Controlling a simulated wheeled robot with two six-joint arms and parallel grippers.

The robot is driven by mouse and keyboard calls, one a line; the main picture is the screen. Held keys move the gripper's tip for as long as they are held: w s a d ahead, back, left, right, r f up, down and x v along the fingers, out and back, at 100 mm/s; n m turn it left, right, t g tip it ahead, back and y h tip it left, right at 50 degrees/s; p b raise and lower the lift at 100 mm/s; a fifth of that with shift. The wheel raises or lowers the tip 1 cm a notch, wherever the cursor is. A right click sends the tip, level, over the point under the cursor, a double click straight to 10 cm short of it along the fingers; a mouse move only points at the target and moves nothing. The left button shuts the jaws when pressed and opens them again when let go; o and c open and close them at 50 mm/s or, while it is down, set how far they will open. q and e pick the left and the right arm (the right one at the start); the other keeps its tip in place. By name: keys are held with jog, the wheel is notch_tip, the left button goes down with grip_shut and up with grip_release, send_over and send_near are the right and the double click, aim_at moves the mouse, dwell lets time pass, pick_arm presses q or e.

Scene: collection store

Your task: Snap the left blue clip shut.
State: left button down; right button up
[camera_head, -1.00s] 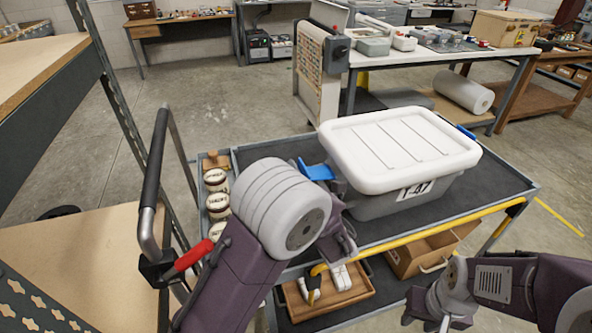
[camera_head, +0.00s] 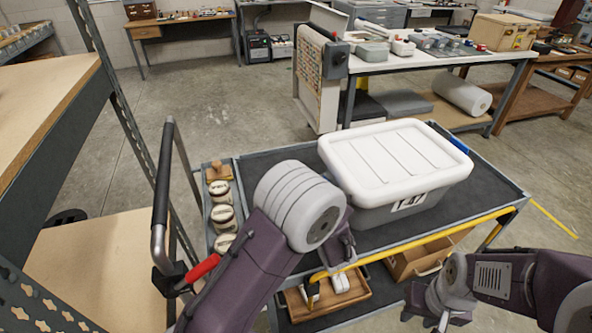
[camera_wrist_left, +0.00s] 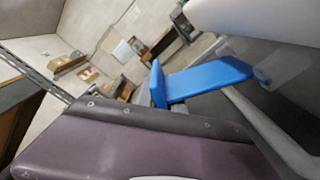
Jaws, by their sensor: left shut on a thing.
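The grey tote (camera_head: 385,214) with a white lid (camera_head: 395,160) stands on the cart. The left blue clip (camera_wrist_left: 205,82) sticks out from the tote's side in the left wrist view, swung open; my left wrist hides it in the head view. The lower end of the clip is behind my purple gripper housing. My left gripper (camera_head: 346,246) is beside the tote's near left corner, shut, with its grip on the clip hidden. The right blue clip (camera_head: 459,145) shows at the tote's far right side. My right gripper (camera_head: 428,308) is open and empty, low in front of the cart.
The cart top (camera_head: 480,184) is bare right of the tote. Several round labelled tins (camera_head: 222,216) stand in a side tray at left. A red-gripped handle (camera_head: 198,273) is near my left arm. A yellow rail (camera_head: 425,240) runs along the front, above a wooden tray (camera_head: 318,305).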

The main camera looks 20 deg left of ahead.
pick_arm(q)
jog(key=r+m+p, duration=0.1)
jog(key=m+p, duration=0.1)
jog(key=p, duration=0.1)
jog(key=d+r+m+p, duration=0.1)
jog(key=p, duration=0.1)
jog(key=shift+w+r, duration=0.35)
jog(key=shift+w+d+r+p, duration=0.1)
jog(key=shift+d+r+p, duration=0.1)
jog(key=shift+p, duration=0.45)
jog(key=c, duration=1.5)
grip_release()
jog(key=shift+d+f, duration=0.1)
jog(key=v, duration=0.9)
